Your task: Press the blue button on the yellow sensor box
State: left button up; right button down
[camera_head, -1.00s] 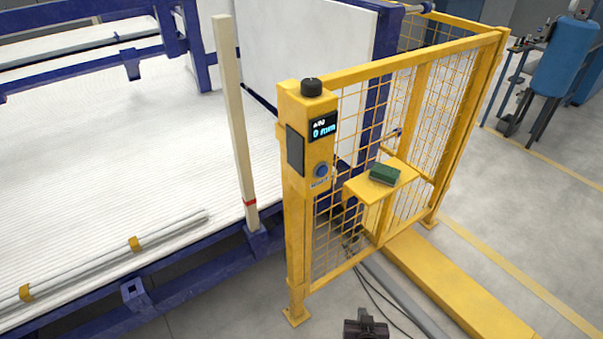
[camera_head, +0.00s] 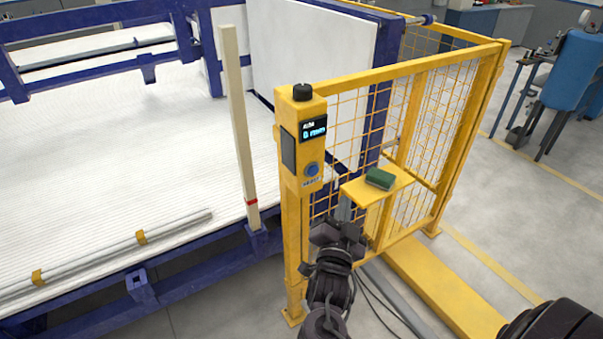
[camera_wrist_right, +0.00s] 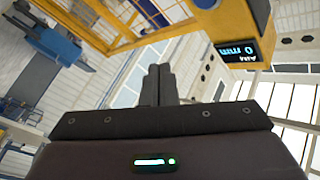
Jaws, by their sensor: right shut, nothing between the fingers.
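The yellow sensor box (camera_head: 303,140) stands on a yellow post at the corner of the mesh guard. Its small display (camera_head: 313,128) is lit, and the round blue button (camera_head: 312,170) sits below it on the same face. My right gripper (camera_head: 343,208) is below and slightly right of the button in the head view, apart from it, with its fingers shut and empty. In the right wrist view the shut fingers (camera_wrist_right: 158,82) point up, and the box's display (camera_wrist_right: 235,52) shows upside down to their right. My left gripper is not in view.
The yellow mesh guard (camera_head: 345,112) runs back to the right, with a yellow shelf (camera_head: 365,195) holding a green sponge-like block (camera_head: 380,179). A wooden post (camera_head: 239,130) and a blue-framed white table (camera_head: 120,150) lie to the left.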

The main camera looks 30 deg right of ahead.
aim_at(313, 171)
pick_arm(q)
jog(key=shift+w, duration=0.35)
pick_arm(e)
jog(key=shift+w, duration=0.2)
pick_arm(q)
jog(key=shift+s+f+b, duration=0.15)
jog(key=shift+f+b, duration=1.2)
pick_arm(e)
jog(key=w, duration=0.8)
jog(key=shift+w+a, duration=0.3)
jog(key=shift+a, duration=0.05)
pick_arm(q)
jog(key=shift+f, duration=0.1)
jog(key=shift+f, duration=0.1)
pick_arm(e)
jog(key=shift+w, duration=0.4)
pick_arm(q)
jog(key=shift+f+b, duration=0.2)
jog(key=shift+b, duration=0.2)
pick_arm(e)
jog(key=shift+w, duration=0.35)
pick_arm(q)
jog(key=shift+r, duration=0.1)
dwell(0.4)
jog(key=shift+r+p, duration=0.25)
jog(key=shift+p, duration=0.1)
pick_arm(e)
jog(key=shift+s, duration=0.8)
